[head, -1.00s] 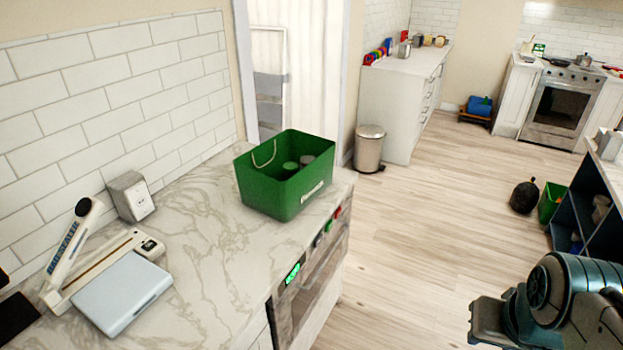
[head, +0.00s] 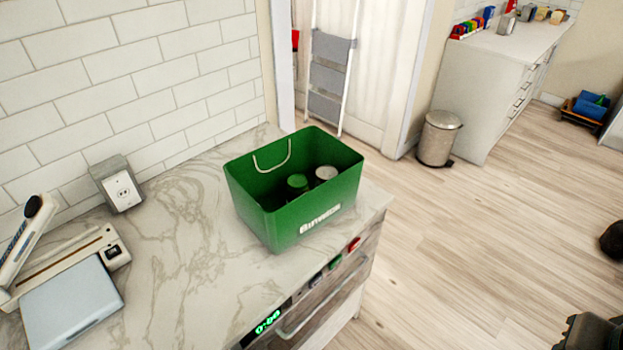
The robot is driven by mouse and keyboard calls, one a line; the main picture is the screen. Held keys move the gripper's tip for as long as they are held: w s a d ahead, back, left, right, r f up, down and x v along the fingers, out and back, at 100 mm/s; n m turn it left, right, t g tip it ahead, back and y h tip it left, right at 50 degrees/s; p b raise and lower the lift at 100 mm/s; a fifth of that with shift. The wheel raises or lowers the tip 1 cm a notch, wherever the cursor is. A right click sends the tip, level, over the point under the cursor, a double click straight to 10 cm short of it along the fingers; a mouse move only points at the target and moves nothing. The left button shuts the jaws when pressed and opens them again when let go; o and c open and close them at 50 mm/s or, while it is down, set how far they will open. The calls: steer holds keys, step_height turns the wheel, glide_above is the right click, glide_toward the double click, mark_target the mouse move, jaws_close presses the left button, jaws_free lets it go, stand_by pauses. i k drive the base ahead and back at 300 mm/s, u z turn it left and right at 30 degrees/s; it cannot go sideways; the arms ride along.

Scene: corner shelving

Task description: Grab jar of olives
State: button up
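A green open box (head: 277,208) with a thin white handle stands on the marble counter (head: 185,232), near its right end. Inside it are two jars: one with a green lid (head: 297,182) and one with a pale grey lid (head: 326,173). Only their tops show above the box's front wall, so I cannot tell which holds olives. A dark part of my arm or gripper (head: 590,332) shows at the bottom right corner, well apart from the box. Its fingers cannot be made out.
A grey outlet block (head: 118,184) and a white device with a hinged arm (head: 65,265) stand on the counter at left. An oven front with a green display (head: 268,322) is below the counter edge. A trash bin (head: 438,138) stands beyond. The wooden floor at right is mostly clear.

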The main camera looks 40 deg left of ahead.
mark_target(297, 184)
steer(key=u, duration=0.6)
steer(key=i, duration=0.8)
steer(key=u, duration=1.15)
steer(key=i, duration=0.3)
steer(key=u, duration=0.35)
